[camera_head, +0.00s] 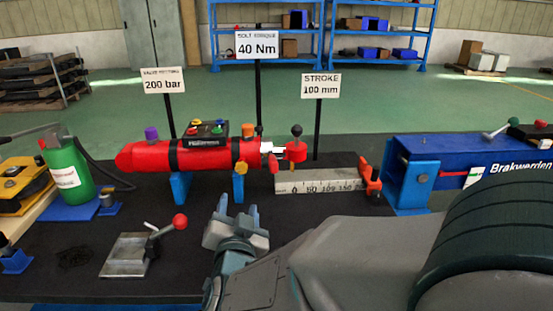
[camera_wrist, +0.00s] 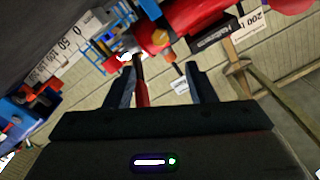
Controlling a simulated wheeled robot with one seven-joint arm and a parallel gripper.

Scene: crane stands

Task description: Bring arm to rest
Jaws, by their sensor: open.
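My gripper (camera_head: 237,212) is over the dark table in the head view, in front of the red cylinder (camera_head: 210,156) on its blue supports. Its two fingers also show in the wrist view (camera_wrist: 165,85), apart. A red-tipped lever appears between or behind them there; I cannot tell its distance. In the head view nothing is visibly held. My arm reaches in from the lower right and hides part of the table's front.
A white ruler (camera_head: 318,182) stands behind the gripper to the right. A metal plate with a red-knobbed lever (camera_head: 130,254) lies to the left. A green bottle (camera_head: 67,172) stands far left, and a blue block (camera_head: 465,163) stands at right. Signs rise behind the cylinder.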

